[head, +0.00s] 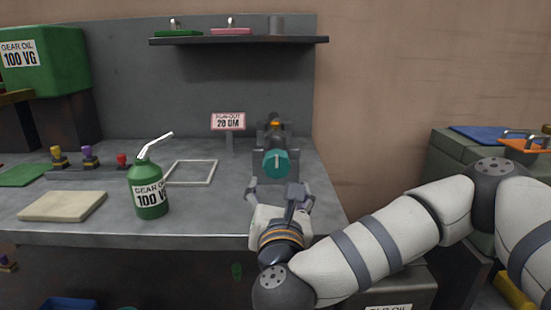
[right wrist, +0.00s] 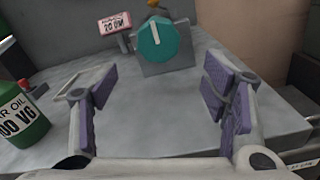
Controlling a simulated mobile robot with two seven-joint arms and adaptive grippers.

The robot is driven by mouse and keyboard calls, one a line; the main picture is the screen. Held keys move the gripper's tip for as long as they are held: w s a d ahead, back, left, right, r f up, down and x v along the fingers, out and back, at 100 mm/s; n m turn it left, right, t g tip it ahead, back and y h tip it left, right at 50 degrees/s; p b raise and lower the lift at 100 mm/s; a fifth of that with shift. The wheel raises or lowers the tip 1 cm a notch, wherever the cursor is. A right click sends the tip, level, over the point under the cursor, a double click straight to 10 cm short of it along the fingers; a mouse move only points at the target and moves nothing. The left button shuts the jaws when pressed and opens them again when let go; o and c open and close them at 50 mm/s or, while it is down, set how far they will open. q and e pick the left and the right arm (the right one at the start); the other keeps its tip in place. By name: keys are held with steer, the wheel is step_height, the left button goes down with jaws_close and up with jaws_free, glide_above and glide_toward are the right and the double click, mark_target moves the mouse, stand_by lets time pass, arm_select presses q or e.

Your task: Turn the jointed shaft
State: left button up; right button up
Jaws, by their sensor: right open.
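The jointed shaft lies in a grey stand near the right end of the bench, with a teal round knob (head: 276,163) on its near end. The knob bears a white line that points almost straight up. It also shows in the right wrist view (right wrist: 158,43), in front of a grey plate (right wrist: 166,67). Behind the knob, a dark shaft part with an orange band (head: 274,125) shows in the head view. My right gripper (head: 279,188) is open and empty, just on the near side of the knob and apart from it. Its purple finger pads show in the right wrist view (right wrist: 158,100).
A green gear oil can (head: 150,190) stands left on the bench (head: 100,228). A sign (head: 228,121) stands behind left of the knob. A white square frame (head: 190,172) and a beige pad (head: 62,206) lie further left. A shelf (head: 240,40) hangs above.

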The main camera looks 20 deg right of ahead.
mark_target(277, 169)
steer(key=shift+w+d+r, duration=0.1)
steer(key=shift+w+r, duration=0.05)
steer(key=shift+w, duration=0.2)
steer(key=x, duration=1)
steer(key=shift+w, duration=0.1)
steer(key=shift+c, duration=0.5)
steer(key=c, duration=1.1)
